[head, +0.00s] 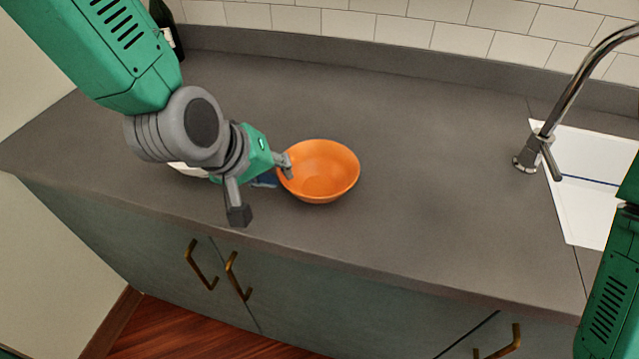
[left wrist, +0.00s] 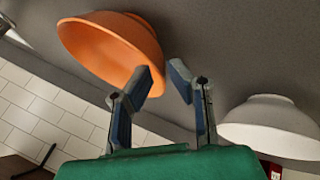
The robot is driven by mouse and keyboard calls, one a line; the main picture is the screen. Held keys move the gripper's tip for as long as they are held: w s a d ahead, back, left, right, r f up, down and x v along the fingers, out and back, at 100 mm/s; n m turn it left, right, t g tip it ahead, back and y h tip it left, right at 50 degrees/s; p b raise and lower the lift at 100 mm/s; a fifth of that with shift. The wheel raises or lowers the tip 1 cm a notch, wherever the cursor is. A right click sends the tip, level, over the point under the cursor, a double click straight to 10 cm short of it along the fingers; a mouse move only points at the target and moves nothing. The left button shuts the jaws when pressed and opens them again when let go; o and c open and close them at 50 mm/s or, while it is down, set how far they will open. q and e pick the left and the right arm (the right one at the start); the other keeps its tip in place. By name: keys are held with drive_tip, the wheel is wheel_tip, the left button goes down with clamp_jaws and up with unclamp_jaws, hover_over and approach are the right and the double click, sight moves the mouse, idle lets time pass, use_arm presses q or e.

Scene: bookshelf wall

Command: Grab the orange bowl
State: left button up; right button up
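The orange bowl (head: 325,172) stands upright on the grey counter. It also shows at the upper left of the left wrist view (left wrist: 108,45). My left gripper (head: 262,192) is at the bowl's left side, open, with its fingers spread apart. One fingertip overlaps the bowl's left rim in the head view; whether it touches cannot be told. In the left wrist view the gap between the fingers (left wrist: 165,82) is empty, and the bowl lies beyond the left finger. My right gripper is out of view; only part of my right arm shows at the right edge.
A white bowl (left wrist: 270,125) is beside the right finger in the left wrist view. A dark bottle (head: 168,30) stands at the back left. A faucet (head: 545,140) and white sink (head: 590,185) are at the right. The counter (head: 440,160) right of the orange bowl is clear.

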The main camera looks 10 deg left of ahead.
sight(298, 183)
use_arm(q)
drive_tip(key=x, duration=0.5)
drive_tip(key=shift+w+d+f+b, duration=0.1)
drive_tip(key=shift+w+f+b, duration=0.05)
drive_tip(key=shift+w+b, duration=0.15)
clamp_jaws()
